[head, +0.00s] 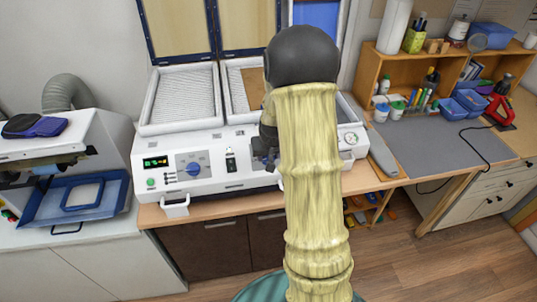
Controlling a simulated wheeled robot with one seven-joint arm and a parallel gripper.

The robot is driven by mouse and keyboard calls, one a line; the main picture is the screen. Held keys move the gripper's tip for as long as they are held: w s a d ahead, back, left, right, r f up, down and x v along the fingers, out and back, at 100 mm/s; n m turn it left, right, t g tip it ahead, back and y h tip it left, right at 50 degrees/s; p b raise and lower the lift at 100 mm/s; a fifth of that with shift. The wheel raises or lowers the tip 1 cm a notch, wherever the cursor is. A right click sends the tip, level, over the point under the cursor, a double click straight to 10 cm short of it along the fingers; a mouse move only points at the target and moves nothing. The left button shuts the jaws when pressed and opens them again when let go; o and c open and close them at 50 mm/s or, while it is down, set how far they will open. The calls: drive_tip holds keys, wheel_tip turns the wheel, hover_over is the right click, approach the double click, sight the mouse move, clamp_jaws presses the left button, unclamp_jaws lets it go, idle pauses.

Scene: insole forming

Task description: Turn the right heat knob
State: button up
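The white forming machine (215,180) stands on the wooden bench, with its control panel facing me. A blue heat knob (193,168) shows on the left part of the panel. My gripper (266,158) is dark and sits at the panel, right of the centre switch (230,160). A little blue at its fingertips looks like part of the right heat knob. Most of that knob is hidden by the gripper and my arm. I cannot tell whether the fingers touch it or are open or shut.
Two raised lids stand open above the machine's padded trays (183,98). A pressure gauge (351,138) is right of my arm. White handles (175,207) stick out at the front. A grey mat (430,140) and wooden shelf (370,72) are at the right.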

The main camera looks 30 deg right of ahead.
drive_tip(key=shift+b, duration=0.3)
